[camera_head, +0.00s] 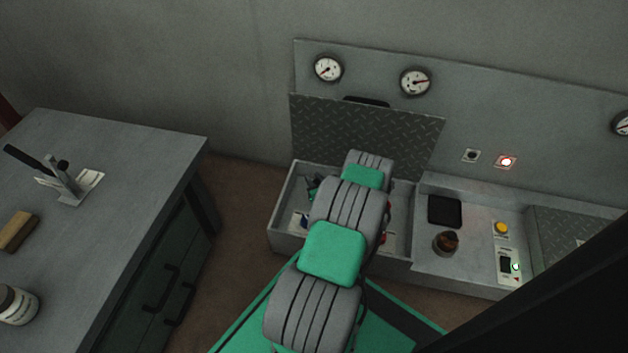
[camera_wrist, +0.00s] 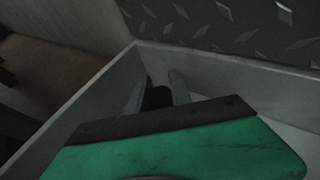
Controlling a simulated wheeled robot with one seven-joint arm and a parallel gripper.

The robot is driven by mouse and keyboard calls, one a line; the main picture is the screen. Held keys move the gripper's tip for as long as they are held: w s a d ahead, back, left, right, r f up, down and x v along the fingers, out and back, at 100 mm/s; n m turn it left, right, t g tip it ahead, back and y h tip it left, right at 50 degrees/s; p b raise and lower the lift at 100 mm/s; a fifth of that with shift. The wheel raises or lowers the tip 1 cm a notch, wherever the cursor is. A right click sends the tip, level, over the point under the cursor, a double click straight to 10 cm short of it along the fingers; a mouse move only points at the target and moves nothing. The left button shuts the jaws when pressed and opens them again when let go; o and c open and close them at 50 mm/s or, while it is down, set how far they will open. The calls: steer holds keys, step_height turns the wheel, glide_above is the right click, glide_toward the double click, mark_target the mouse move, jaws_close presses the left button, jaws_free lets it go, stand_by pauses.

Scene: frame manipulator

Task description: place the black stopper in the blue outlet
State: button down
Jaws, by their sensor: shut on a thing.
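My gripper (camera_wrist: 159,92) shows in the wrist view with its two grey fingers shut on the black stopper (camera_wrist: 160,97). Only a dark rounded part of the stopper shows between the fingers. They are inside an open grey bin (camera_wrist: 220,68), near its corner.
The raised lid (camera_head: 350,130) stands behind the bin. Small dark and coloured items (camera_head: 314,187) lie in the bin, partly hidden. A workbench (camera_head: 120,160) is at left.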

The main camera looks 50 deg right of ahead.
steer(key=shift+f+b, duration=0.4)
steer(key=shift+f, duration=0.15)
steer(key=c, duration=1.2)
jaws_free()
steer(key=shift+o, duration=0.2)
steer(key=shift+r, duration=0.15)
